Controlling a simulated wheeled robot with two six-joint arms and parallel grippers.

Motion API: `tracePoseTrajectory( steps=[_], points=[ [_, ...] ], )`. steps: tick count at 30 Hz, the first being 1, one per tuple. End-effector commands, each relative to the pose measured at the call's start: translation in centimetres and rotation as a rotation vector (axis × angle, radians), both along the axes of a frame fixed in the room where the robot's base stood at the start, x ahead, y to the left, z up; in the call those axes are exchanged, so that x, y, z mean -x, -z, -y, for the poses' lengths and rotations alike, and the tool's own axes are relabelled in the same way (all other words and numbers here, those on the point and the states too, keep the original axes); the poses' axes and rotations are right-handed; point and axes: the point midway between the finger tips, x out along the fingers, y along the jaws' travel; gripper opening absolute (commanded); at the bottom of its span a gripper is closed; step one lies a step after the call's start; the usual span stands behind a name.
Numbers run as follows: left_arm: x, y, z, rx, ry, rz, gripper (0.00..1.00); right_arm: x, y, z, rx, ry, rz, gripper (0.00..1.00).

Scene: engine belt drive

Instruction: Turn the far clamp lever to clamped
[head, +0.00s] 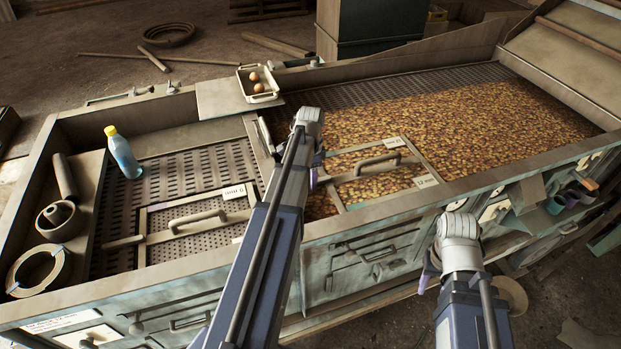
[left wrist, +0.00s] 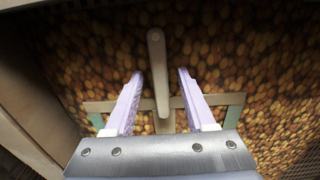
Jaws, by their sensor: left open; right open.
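In the left wrist view a grey bar with a rounded end (left wrist: 157,65), which may be the clamp lever, runs between the two lilac fingers of my open left gripper (left wrist: 157,80). No contact with it is visible. It lies over the crossbar of a screen frame (left wrist: 103,106). In the head view my left gripper (head: 316,168) is above the brown-filled bed, left of a frame handle (head: 380,162); my arm hides what is beneath. My right gripper (head: 428,272) is open and empty at the machine's front side. I cannot make out the far clamp lever in the head view.
A second screen frame with a handle (head: 197,219) lies on the slotted deck at left. A blue bottle with a yellow cap (head: 123,153), a ring (head: 38,270) and a white tray with round brown items (head: 260,85) stand on the machine. Its raised front rim runs below my arms.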

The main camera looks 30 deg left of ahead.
Motion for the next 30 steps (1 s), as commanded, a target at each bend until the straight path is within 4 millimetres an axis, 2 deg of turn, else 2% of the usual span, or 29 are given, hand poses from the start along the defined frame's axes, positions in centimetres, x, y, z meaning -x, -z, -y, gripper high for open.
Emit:
tracePoseTrajectory(
  steps=[8,21,30],
  points=[
    [0.0,-2.1,0.0,0.000,0.000,0.000,0.55,0.0,-2.1,0.0,-0.001,0.003,0.000,0.50],
    [0.0,-7.5,0.0,0.000,0.000,0.000,0.55,0.1,-7.5,0.0,0.000,0.002,-0.002,0.50],
    [0.0,-7.7,0.0,0.000,0.000,0.000,0.55,0.1,-7.7,0.0,0.000,0.001,-0.002,0.50]
  ],
)
